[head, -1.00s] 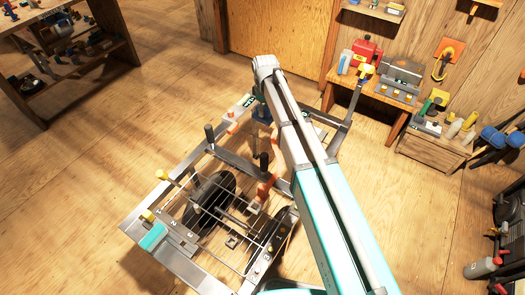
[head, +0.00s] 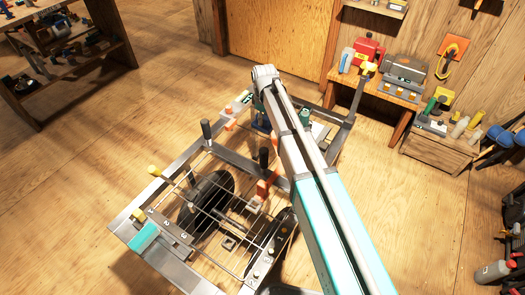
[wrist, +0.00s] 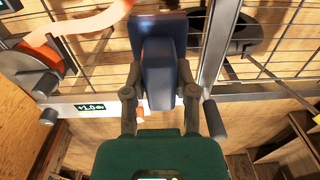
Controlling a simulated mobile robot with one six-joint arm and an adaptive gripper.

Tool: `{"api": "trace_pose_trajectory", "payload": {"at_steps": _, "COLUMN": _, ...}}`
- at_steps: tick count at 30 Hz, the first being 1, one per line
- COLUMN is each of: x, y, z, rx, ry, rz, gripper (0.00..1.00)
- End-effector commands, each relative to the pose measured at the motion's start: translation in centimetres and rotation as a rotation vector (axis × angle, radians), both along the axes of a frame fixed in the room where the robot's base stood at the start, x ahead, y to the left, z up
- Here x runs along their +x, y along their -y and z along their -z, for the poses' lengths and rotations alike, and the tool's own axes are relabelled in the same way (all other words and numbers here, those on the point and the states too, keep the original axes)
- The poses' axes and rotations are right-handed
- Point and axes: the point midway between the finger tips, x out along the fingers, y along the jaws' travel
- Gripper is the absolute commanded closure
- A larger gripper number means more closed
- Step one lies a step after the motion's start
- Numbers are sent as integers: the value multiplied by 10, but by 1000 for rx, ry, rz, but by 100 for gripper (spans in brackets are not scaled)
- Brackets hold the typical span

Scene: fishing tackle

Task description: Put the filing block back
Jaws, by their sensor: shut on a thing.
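A dark blue block (wrist: 160,72), which looks like the filing block, sits between my fingers in the wrist view. My gripper (wrist: 160,95) is shut on it, with one dark finger on each side. The block is over a grey metal bar of a wire-topped frame; I cannot tell whether it touches the bar. In the head view a blue shape (head: 260,121) by the far end of the frame seems to be the same block. My arm covers much of my gripper there.
The metal frame (head: 182,160) holds wires, black discs and upright posts. A wooden bench (head: 408,98) with tools stands at the back right. Bare floor lies left and right of the frame.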

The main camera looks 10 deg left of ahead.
Motion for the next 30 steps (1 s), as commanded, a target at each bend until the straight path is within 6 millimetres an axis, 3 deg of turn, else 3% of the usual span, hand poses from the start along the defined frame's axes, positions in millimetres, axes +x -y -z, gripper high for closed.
{"api": "trace_pose_trajectory", "payload": {"at_steps": 3, "x": 0, "y": 0, "z": 8, "rx": 0, "ry": 0, "rz": 0, "gripper": 100}}
{"api": "trace_pose_trajectory", "payload": {"at_steps": 20, "x": 0, "y": -1, "z": 10, "rx": 0, "ry": 0, "rz": -1, "gripper": 100}}
{"api": "trace_pose_trajectory", "payload": {"at_steps": 30, "x": -1, "y": -2, "z": 36, "rx": 0, "ry": 0, "rz": -2, "gripper": 100}}
